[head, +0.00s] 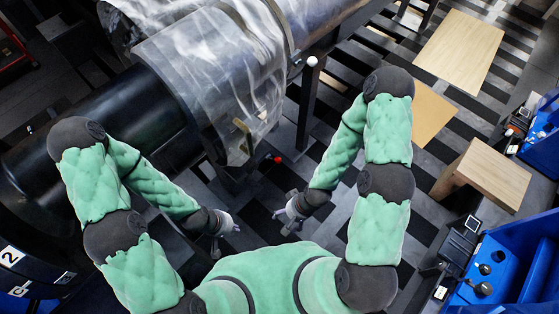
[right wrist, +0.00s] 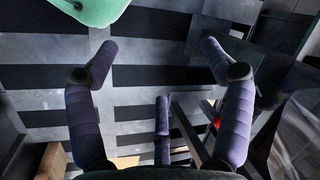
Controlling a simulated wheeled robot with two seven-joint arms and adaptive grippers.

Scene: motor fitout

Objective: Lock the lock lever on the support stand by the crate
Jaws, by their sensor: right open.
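A small red knob (head: 277,159), which looks like the end of a lock lever, sits at the dark support stand (head: 232,178) under the wrapped motor in the head view. A small red part (right wrist: 217,122) also shows at the right of the right wrist view, partly hidden by a finger. A white ball knob (head: 312,61) tops another dark post further back. My right gripper (head: 284,214) is open and empty, below and apart from the red knob; its spread fingers fill the right wrist view (right wrist: 160,55). My left gripper (head: 230,232) is left of it, too small to read.
The motor's dark cylinder (head: 130,115) and plastic wrap (head: 215,65) fill the upper left. A wooden crate-like box (head: 488,175) and flat boards (head: 460,50) lie at right. Striped floor between the arms is open.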

